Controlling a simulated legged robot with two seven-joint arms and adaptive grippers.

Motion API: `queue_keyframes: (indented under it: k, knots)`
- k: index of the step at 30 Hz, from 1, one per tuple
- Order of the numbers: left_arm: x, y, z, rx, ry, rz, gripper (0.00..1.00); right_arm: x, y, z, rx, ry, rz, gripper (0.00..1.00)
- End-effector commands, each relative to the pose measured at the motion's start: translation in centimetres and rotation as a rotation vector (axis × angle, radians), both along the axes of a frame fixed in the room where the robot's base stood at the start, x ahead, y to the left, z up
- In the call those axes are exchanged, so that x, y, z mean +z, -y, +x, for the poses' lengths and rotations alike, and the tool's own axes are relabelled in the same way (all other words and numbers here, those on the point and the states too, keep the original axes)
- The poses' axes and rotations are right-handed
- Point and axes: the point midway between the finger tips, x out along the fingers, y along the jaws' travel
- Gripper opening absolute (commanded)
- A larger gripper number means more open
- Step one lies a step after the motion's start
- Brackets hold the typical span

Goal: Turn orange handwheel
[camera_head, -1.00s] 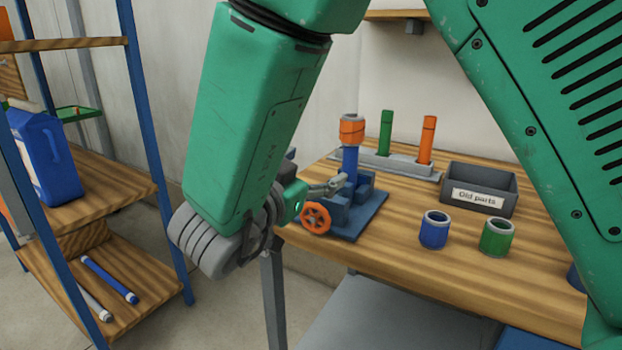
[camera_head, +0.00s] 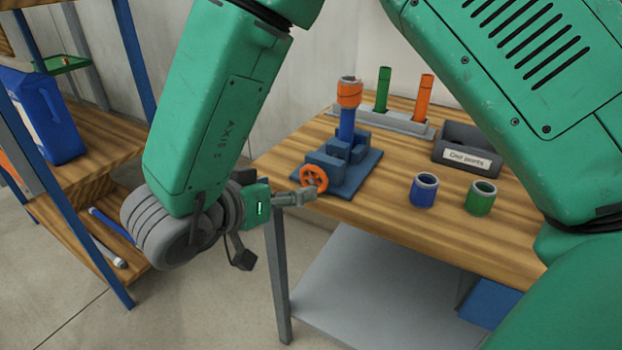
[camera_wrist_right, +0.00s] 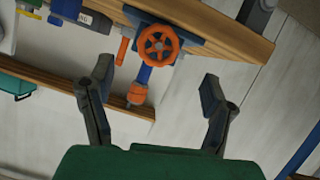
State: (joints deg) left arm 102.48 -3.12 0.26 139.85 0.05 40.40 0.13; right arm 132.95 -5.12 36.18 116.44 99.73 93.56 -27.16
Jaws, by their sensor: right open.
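The orange handwheel (camera_head: 314,179) is on the near left side of a blue vise (camera_head: 343,160) on the wooden bench. The vise holds an upright blue pipe (camera_head: 347,124) with an orange fitting (camera_head: 349,93) on top. My right gripper (camera_head: 304,196) is just left of and slightly below the wheel, and its fingers overlap the wheel's edge in the head view. In the right wrist view the gripper (camera_wrist_right: 155,88) is open and empty. The handwheel (camera_wrist_right: 157,45) lies beyond the fingertips, roughly centred, not between them. My left gripper is out of view.
A blue cup (camera_head: 423,190) and a green cup (camera_head: 481,198) stand on the bench right of the vise. A grey labelled bin (camera_head: 467,148) and a grey rack (camera_head: 387,122) with green and orange tubes are behind. A blue-framed shelf (camera_head: 100,165) stands left.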

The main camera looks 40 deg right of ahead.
Motion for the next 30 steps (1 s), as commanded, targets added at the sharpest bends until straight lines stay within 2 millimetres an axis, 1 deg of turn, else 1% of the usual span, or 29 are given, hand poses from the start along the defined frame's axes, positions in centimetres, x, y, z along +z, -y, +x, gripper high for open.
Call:
queue_keyframes:
  k: [1,6,12,15,18,26,29,30]
  knots:
    - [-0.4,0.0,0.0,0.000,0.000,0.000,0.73,-0.7,1.1,0.2,-0.002,-0.002,0.001,0.73]
    - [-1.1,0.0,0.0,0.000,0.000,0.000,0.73,-2.0,4.1,1.3,-0.003,-0.001,-0.001,0.73]
    - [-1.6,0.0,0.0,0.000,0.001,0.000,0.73,-3.0,6.8,2.2,-0.001,0.001,-0.001,0.73]
    - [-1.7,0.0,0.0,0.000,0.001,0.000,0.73,-3.2,7.5,2.5,0.000,0.003,-0.002,0.73]
    - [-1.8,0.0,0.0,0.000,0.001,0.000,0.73,-3.3,7.9,2.6,0.000,0.002,-0.002,0.73]
    - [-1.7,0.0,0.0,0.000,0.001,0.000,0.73,-3.3,8.0,2.6,0.001,0.002,-0.002,0.73]
    - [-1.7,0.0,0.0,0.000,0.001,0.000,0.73,-3.3,8.0,2.6,0.001,0.002,-0.002,0.41]
    - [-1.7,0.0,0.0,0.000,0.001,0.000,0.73,-3.3,8.0,2.6,0.001,0.002,-0.002,0.27]
